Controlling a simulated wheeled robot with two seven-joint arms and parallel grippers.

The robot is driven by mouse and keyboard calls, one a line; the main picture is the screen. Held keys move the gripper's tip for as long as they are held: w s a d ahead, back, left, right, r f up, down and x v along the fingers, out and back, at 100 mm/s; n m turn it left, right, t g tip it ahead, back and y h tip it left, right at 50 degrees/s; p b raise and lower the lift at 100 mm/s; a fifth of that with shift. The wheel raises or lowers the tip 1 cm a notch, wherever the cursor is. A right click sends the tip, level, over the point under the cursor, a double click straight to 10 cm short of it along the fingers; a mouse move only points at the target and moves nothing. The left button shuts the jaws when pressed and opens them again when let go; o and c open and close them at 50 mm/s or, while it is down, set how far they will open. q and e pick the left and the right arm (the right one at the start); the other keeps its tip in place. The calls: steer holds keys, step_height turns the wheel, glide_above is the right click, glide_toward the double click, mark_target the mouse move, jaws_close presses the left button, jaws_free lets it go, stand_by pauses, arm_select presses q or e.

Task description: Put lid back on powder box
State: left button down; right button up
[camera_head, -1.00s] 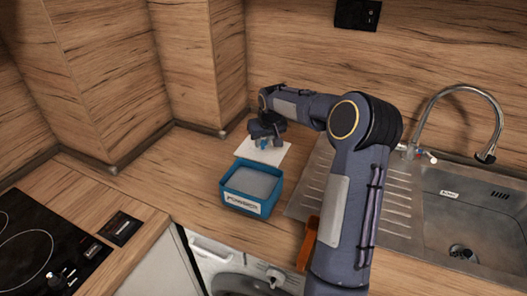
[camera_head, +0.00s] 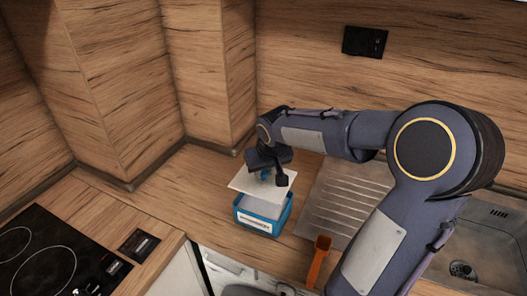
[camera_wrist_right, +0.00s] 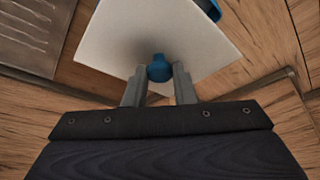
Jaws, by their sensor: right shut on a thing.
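The powder box (camera_head: 262,222) is a blue open-topped box with a white label on its front, on the wooden counter. Pale powder shows inside it. The lid (camera_head: 247,184) is a flat white square with a blue knob. My right gripper (camera_head: 265,174) is shut on the knob and holds the lid above the back part of the box, covering part of its opening. In the right wrist view, the two fingers (camera_wrist_right: 159,80) grip the blue knob (camera_wrist_right: 159,68) on the white lid (camera_wrist_right: 165,30). A blue box corner (camera_wrist_right: 209,8) shows past the lid. My left gripper is out of view.
An orange object (camera_head: 319,262) stands at the counter's front edge, right of the box. The ribbed steel drainboard (camera_head: 340,200) and sink lie to the right. A black hob (camera_head: 55,262) is at the left. Wooden walls rise behind.

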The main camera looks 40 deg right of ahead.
mark_target(266, 185)
steer(key=shift+s+a, duration=0.25)
steer(key=shift+f, duration=0.15)
step_height(266, 185, down, 5)
steer(key=b, duration=0.4)
steer(key=shift+f, duration=0.1)
steer(key=shift+f+b, duration=0.5)
steer(key=shift+b, duration=0.1)
stand_by(0.8)
steer(key=shift+f+b, duration=0.15)
steer(key=shift+b, duration=0.5)
stand_by(0.8)
